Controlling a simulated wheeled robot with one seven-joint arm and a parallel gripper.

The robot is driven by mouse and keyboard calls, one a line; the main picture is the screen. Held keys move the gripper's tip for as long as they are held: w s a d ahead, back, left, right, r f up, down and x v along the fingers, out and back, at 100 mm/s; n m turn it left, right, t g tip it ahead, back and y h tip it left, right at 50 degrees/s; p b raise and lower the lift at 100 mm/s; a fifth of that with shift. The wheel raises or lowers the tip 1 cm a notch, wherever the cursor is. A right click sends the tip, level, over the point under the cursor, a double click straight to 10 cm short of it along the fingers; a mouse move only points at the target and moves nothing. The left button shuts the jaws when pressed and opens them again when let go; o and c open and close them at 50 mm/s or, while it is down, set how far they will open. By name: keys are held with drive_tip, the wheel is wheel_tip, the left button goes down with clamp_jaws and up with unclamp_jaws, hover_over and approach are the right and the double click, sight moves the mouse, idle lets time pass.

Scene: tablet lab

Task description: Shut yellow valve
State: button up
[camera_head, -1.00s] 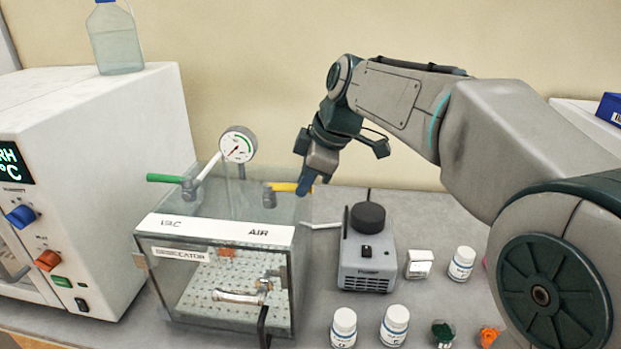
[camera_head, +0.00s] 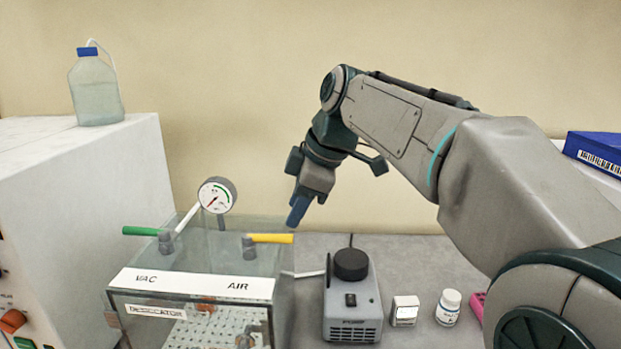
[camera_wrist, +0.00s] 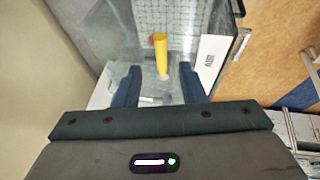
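The yellow valve handle (camera_head: 270,238) sits on top of the clear desiccator box, behind the AIR label. It lies level and points right from its grey stem (camera_head: 248,246), roughly parallel to the box's front edge. My gripper (camera_head: 297,217) points down just above the handle's right end, with a small gap showing in the head view. In the wrist view the blue fingers of my gripper (camera_wrist: 160,88) are apart and empty. The yellow handle (camera_wrist: 160,50) shows beyond them, in line with the gap between them. No contact shows.
A grey pump (camera_head: 352,300) stands right of the box, with a small carton (camera_head: 404,311) and a white bottle (camera_head: 448,307) beyond. A white cabinet (camera_head: 80,190) is at left.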

drive_tip(key=v, duration=0.7)
drive_tip(key=shift+r, duration=0.2)
drive_tip(key=shift+d, duration=0.15)
drive_tip(key=s+d+f+m+h, duration=0.1)
drive_tip(key=s+d+f+m, duration=0.4)
drive_tip(key=f, duration=0.4)
drive_tip(key=s+d+f+m+t+h, duration=0.1)
drive_tip(key=s+d+f+m+h, duration=0.1)
drive_tip(key=s+d+f+m, duration=0.4)
drive_tip(key=s+d+f+m+h, duration=0.1)
drive_tip(key=s+d+f+m, duration=0.5)
drive_tip(key=f, duration=0.6)
drive_tip(key=shift+s+d+m+h, duration=0.3)
drive_tip(key=shift+d+m, duration=0.25)
drive_tip(key=shift+m, duration=0.35)
